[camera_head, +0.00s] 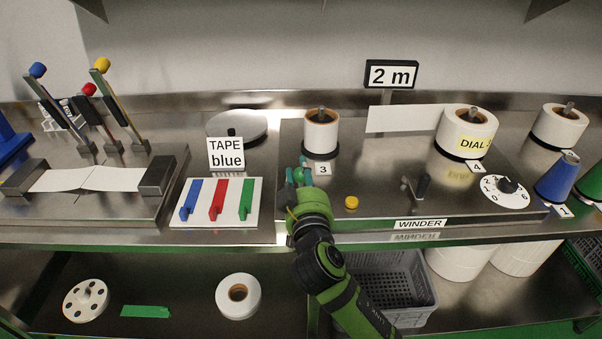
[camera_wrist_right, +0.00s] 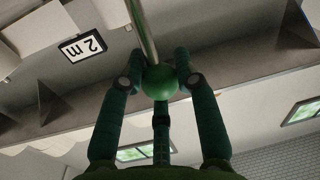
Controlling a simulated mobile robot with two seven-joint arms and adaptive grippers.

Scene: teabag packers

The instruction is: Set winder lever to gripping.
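The winder (camera_head: 385,182) is a metal unit with a "WINDER" label at its front edge. Its lever shows in the right wrist view as a metal rod (camera_wrist_right: 145,35) ending in a green ball knob (camera_wrist_right: 160,84). In the head view the knob (camera_head: 299,174) is at the winder's left end, partly hidden by my gripper. My right gripper (camera_head: 301,178) has its fingers around the knob; in the wrist view the fingertips (camera_wrist_right: 160,66) close on both sides of it and appear to touch it. The lever's marked positions are hidden. My left gripper is not in view.
A yellow button (camera_head: 351,202), a small crank (camera_head: 420,187) and a white dial (camera_head: 505,190) are on the winder, right of my arm. A paper roll (camera_head: 321,131) stands behind the gripper. A tape board (camera_head: 233,212) lies close on the left.

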